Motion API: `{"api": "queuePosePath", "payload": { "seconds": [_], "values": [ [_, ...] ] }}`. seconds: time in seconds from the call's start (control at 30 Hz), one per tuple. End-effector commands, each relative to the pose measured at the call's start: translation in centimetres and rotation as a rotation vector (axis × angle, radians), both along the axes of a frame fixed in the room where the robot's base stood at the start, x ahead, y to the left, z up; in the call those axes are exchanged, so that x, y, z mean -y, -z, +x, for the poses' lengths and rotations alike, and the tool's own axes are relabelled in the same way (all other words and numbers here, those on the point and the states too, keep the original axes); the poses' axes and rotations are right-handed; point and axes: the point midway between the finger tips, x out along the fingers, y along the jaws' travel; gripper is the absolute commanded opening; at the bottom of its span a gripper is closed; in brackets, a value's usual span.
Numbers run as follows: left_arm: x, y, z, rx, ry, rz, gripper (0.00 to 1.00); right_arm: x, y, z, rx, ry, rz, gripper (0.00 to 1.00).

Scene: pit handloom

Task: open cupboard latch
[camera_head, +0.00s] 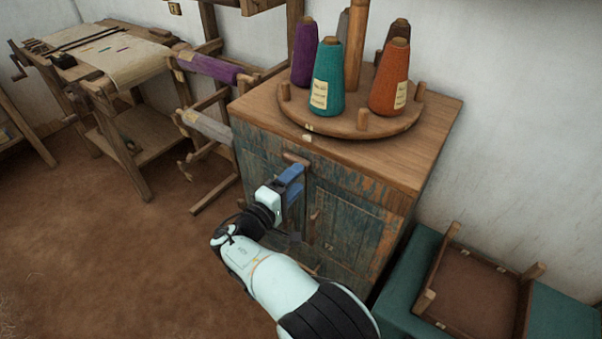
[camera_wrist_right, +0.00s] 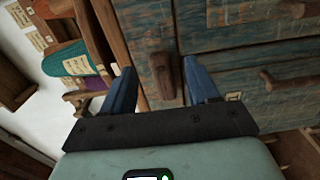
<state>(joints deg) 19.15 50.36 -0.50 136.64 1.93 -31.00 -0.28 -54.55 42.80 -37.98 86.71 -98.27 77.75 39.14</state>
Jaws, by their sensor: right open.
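The cupboard (camera_head: 345,215) has worn blue-green doors and a brown wooden top. Its wooden latch (camera_head: 296,158) sits at the top of the doors, near where they meet. My right gripper (camera_head: 291,183) is in front of the doors, just below the latch in the head view. In the right wrist view its two blue fingers are apart, with the latch (camera_wrist_right: 162,76) showing between them. I cannot tell whether either finger touches it. The fingers partly hide the door behind. My left gripper is not in view.
A round wooden stand (camera_head: 350,125) with several yarn cones, including a teal one (camera_head: 328,78), is on the cupboard top. Two door handles (camera_wrist_right: 270,80) show in the wrist view. A teal bench (camera_head: 400,275) stands right; loom frames (camera_head: 130,150) stand left. Floor at left is clear.

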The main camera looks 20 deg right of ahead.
Motion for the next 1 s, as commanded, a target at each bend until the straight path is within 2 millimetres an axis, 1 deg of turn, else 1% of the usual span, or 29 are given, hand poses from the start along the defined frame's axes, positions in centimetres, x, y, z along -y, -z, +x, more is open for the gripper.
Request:
{"api": "queuePosePath", "payload": {
  "seconds": [0.03,0.2,0.4,0.5,0.6,1.0],
  "values": [
    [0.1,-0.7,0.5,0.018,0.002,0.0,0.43,-1.2,-0.2,-0.8,-0.001,-0.005,-0.001,0.6],
    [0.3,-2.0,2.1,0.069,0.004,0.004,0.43,-4.2,-0.2,-3.2,-0.001,-0.006,-0.001,0.6],
    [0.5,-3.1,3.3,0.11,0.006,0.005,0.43,-6.8,-0.1,-5.3,0.0,-0.003,0.0,0.6],
    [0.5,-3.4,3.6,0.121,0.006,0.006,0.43,-7.5,-0.1,-5.9,0.0,-0.002,0.0,0.6],
    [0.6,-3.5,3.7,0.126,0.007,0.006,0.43,-7.9,0.0,-6.1,0.001,-0.001,-0.001,0.6],
    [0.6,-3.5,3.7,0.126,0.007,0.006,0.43,-7.9,0.0,-6.2,0.001,0.0,0.001,0.6]
  ]
}}
